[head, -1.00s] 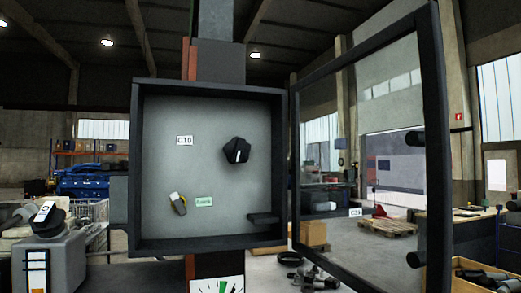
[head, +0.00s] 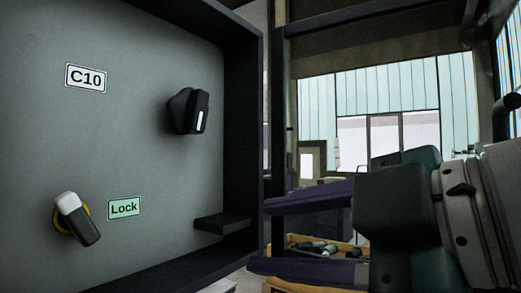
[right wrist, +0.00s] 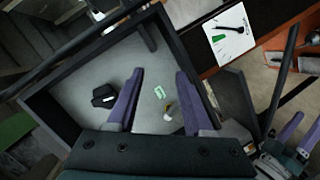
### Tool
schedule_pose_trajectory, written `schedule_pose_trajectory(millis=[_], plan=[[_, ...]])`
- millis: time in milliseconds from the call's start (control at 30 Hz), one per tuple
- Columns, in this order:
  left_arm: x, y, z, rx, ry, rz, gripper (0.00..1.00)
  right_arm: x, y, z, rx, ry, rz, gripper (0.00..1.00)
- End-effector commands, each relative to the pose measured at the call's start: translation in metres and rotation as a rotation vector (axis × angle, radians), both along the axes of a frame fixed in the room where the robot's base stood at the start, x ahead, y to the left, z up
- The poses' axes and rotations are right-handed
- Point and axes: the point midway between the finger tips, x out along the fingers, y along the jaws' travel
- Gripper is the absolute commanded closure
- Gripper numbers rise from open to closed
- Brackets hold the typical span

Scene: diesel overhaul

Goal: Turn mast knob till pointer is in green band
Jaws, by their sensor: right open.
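A black knob (head: 188,110) with a white mark sits on the grey panel inside the open cabinet; it also shows in the right wrist view (right wrist: 104,96). A lever switch (head: 77,219) on a yellow ring sits lower left, beside a green "Lock" label (head: 124,209). My right gripper (head: 259,236) is open and empty at the cabinet's right edge. In the right wrist view its purple fingers (right wrist: 157,85) point towards the panel, with nothing between them. A white dial plate (right wrist: 228,35) with a green patch shows there; its pointer reading is unclear. My left gripper (right wrist: 299,133) appears open and empty.
The cabinet's dark side wall (head: 243,110) and a small black ledge (head: 222,223) stand near my right fingers. A "C10" label (head: 86,78) is above the switch. A crate of parts (head: 345,247) lies behind my right gripper.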

Motion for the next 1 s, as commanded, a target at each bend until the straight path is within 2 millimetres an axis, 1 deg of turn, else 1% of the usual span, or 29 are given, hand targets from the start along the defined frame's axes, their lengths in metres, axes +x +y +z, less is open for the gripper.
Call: schedule_pose_trajectory(millis=[33,100,200,300,333,433,567,667,867,1000], plan=[[0.000,0.000,-0.005,-0.001,0.001,0.000,0.41,0.005,0.003,0.020,-0.040,-0.113,0.055,0.49],[-0.001,-0.001,-0.008,-0.002,0.002,0.000,0.41,0.008,0.008,0.046,-0.082,-0.247,0.122,0.49],[0.000,-0.001,-0.010,-0.002,0.002,0.000,0.41,0.010,0.010,0.077,-0.129,-0.403,0.183,0.49],[0.000,0.000,-0.012,-0.001,0.002,0.000,0.41,0.010,0.009,0.098,-0.156,-0.501,0.212,0.49],[0.000,0.000,-0.012,-0.001,0.002,0.000,0.41,0.010,0.008,0.102,-0.160,-0.520,0.217,0.49],[0.000,0.000,-0.013,0.002,0.002,-0.002,0.41,0.010,0.008,0.110,-0.171,-0.560,0.226,0.49],[0.000,0.001,-0.015,0.006,0.001,-0.003,0.41,0.010,0.009,0.112,-0.205,-0.607,0.235,0.49],[0.000,0.002,-0.020,0.008,0.002,-0.005,0.41,0.011,0.010,0.111,-0.268,-0.678,0.244,0.49],[0.000,0.003,-0.032,0.011,0.001,-0.006,0.41,0.015,0.016,0.111,-0.485,-0.914,0.276,0.49],[0.000,0.003,-0.041,0.011,0.000,-0.006,0.41,0.018,0.021,0.110,-0.674,-1.111,0.300,0.49]])
